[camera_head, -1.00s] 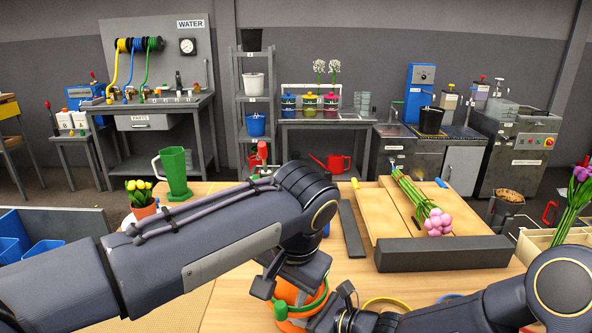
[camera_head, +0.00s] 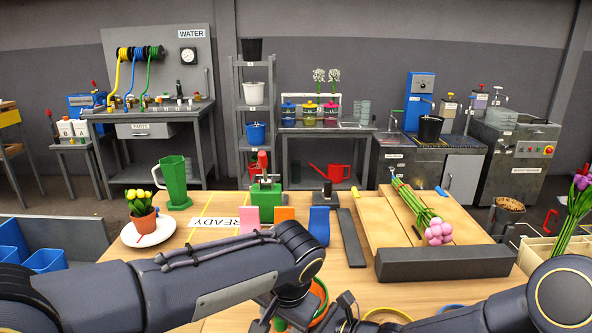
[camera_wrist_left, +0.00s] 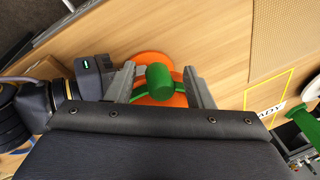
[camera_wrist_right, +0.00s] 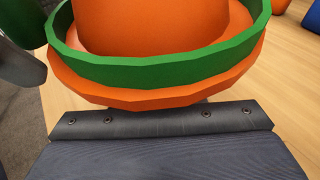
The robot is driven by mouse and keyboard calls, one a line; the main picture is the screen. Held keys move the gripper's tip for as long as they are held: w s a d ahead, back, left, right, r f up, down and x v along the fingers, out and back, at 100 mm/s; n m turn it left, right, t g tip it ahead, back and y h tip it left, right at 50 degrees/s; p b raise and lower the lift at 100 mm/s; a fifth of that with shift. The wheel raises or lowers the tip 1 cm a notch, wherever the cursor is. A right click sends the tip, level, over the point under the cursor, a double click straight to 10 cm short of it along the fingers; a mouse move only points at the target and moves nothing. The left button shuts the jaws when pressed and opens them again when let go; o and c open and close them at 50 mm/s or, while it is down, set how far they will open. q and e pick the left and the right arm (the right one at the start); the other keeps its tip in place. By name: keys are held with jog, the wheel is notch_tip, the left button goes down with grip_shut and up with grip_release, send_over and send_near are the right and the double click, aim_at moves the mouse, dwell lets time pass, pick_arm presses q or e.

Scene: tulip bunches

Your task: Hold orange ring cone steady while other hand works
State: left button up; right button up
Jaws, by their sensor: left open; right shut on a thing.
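The orange ring cone (camera_head: 319,318) stands at the near edge of the table in the head view, mostly covered by my arms. A green ring (camera_wrist_right: 160,68) circles it above its orange rim in the right wrist view. In the left wrist view a green round knob (camera_wrist_left: 159,80) covers the cone's middle, with orange (camera_wrist_left: 150,60) showing around it. My left gripper (camera_wrist_left: 160,84) is open, its fingers on either side of the green knob. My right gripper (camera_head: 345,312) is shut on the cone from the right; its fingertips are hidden.
Pink, orange and blue blocks (camera_head: 319,225) stand behind my left arm near a READY mat (camera_head: 215,222). A wooden board with pink tulips (camera_head: 438,232) and a dark bar (camera_head: 445,264) lie right. A potted yellow tulip (camera_head: 142,218) stands on a white plate at left.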

pick_arm(q)
jog(key=shift+c, duration=0.2)
jog(key=c, duration=0.7)
pick_arm(e)
jog(key=shift+s, duration=0.1)
pick_arm(q)
jog(key=shift+r, duration=0.25)
pick_arm(e)
jog(key=shift+a, duration=0.1)
pick_arm(q)
jog(key=shift+r, duration=0.15)
jog(key=shift+c, duration=0.5)
jog(key=shift+r, duration=0.65)
jog(key=shift+w+a+r+v, duration=0.1)
jog(key=shift+w+a+v, duration=0.25)
jog(key=shift+v, duration=1.65)
jog(key=shift+w+a+r+v, duration=0.15)
jog(key=shift+w+v, duration=0.35)
jog(key=shift+v, duration=1.5)
jog(key=shift+w+a+r+v, duration=0.1)
jog(key=shift+w+a+v, duration=0.25)
jog(key=shift+v, duration=1.65)
jog(key=shift+d, duration=0.15)
pick_arm(e)
jog(key=o, duration=0.9)
